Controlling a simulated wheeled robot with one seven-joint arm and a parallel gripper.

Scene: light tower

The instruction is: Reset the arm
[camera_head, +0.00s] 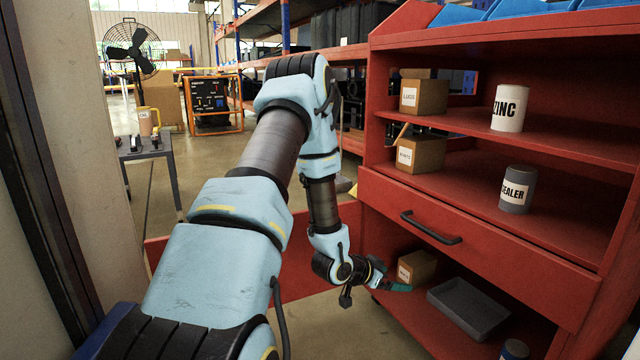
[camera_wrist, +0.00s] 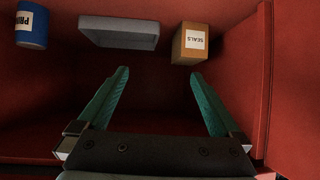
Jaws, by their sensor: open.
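My arm reaches from the lower left toward a red shelf cabinet (camera_head: 375,205). My gripper (camera_head: 408,288) is at the opening of its lower compartment, below a drawer. In the wrist view my gripper (camera_wrist: 160,80) shows two teal fingers spread apart, with nothing between them. A cardboard box labelled SEALS (camera_wrist: 190,44) stands beyond the right finger, apart from it. A grey tray (camera_wrist: 119,32) lies beyond the left finger.
The closed drawer (camera_head: 430,225) with a black handle sits above my gripper. A red panel (camera_head: 290,262) extends left behind my arm. A small table (camera_head: 150,150) stands at left; floor between is clear.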

